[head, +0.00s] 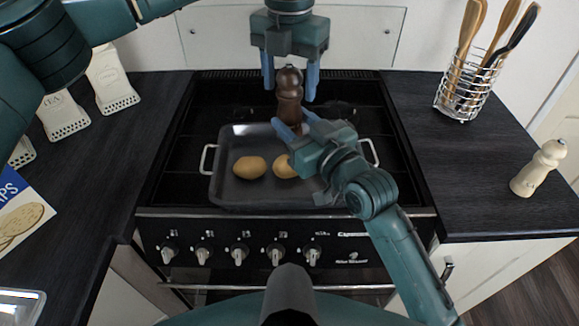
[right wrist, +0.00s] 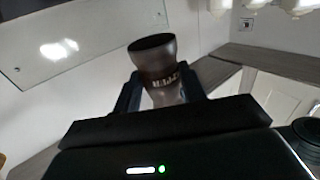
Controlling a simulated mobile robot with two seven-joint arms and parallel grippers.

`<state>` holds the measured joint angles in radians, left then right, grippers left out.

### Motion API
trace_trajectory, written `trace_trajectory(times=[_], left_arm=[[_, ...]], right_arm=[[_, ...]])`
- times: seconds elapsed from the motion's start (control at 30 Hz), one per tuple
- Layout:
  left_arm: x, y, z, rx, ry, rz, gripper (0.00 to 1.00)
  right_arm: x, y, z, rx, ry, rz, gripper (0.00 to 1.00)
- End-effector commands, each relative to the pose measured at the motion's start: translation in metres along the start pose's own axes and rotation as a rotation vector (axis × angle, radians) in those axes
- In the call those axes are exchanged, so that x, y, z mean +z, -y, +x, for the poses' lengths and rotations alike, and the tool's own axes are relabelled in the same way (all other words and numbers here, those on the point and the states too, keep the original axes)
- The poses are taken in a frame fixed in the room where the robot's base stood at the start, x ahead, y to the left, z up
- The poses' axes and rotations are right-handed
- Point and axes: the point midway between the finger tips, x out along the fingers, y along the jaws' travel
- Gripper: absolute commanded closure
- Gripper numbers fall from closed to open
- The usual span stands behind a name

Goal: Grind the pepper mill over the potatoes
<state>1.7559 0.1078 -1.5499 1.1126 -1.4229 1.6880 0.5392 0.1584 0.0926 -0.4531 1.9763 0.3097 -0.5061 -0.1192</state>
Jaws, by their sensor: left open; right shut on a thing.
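The dark brown pepper mill (head: 289,95) stands upright above the far part of the roasting tray (head: 235,196) on the stove. My right gripper (head: 291,129) is shut on its lower body; the mill also shows between the fingers in the right wrist view (right wrist: 155,65). My left gripper (head: 290,88) points down from above, open, with one finger on each side of the mill's top knob and apart from it. Two potatoes lie in the tray, a left one (head: 249,167) and a right one (head: 284,167). My right gripper partly hides the tray's right side.
The tray has metal handles at both sides. A wire utensil holder (head: 464,92) and a cream mill (head: 538,168) stand on the right counter. Cream canisters (head: 110,78) and a blue packet (head: 20,208) are on the left counter. Stove knobs line the front.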

Motion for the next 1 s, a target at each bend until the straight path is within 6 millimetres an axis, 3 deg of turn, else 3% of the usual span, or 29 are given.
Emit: trace_trajectory(times=[0.13,0.7,1.0], left_arm=[[0.0,0.0003,0.0002,-0.001,0.0,0.139,0.4],[0.0,0.0001,0.0002,0.0,-0.001,1.022,0.4],[0.0,0.0002,0.0001,0.0,0.0,1.097,0.4]], right_arm=[[-0.001,0.0,0.0,0.0,-0.002,0.0,0.86],[-0.0009,0.0,0.0,0.0,-0.002,0.0,0.86],[-0.0009,0.0,0.0,0.0,-0.002,0.0,0.86]])
